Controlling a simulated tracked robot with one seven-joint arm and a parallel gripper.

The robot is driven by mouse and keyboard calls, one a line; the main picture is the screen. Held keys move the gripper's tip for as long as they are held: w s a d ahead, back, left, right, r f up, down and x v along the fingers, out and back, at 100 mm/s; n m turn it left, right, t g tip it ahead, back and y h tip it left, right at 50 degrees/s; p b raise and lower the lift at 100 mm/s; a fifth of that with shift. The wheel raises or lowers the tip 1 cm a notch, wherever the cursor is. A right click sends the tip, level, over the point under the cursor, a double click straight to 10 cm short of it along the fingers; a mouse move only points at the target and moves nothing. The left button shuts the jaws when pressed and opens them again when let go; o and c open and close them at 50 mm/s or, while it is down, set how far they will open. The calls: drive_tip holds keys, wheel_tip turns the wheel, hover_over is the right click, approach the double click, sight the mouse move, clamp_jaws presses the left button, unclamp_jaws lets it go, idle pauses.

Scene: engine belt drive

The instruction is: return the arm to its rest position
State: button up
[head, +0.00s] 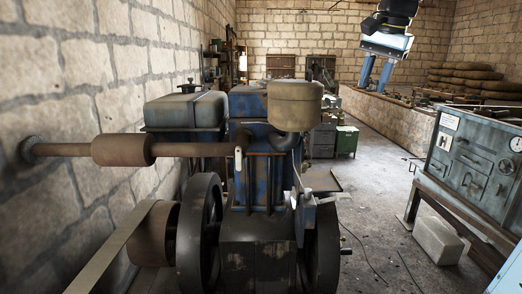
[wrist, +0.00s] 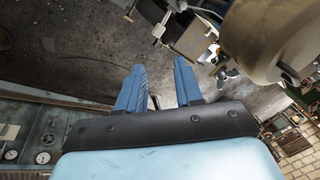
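My gripper (head: 376,84) hangs in the upper right of the head view, high up and to the right of the engine. Its two blue fingers point down and stand apart, with nothing held between them. In the wrist view my gripper (wrist: 156,78) also shows open, with dark floor behind the gap. The blue and black engine (head: 262,190) stands in the middle of the head view, apart from the gripper. A flat belt (head: 108,252) runs from its left-side pulley to the bottom edge.
A tan canister (head: 295,104) tops the engine; it also shows in the wrist view (wrist: 262,38). A rusty pipe (head: 122,150) runs left to the stone wall. A grey gauge panel (head: 478,165) stands at right, with a pale block (head: 438,240) below. The floor between is largely clear.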

drive_tip(key=s+a+f+n+t, duration=0.2)
drive_tip(key=s+f+n, duration=0.6)
drive_tip(key=s+f, duration=1.1)
drive_tip(key=shift+s+a+f+t+h, duration=0.3)
drive_tip(key=shift+s+a+f+h, duration=0.05)
drive_tip(key=shift+s+a+h, duration=0.1)
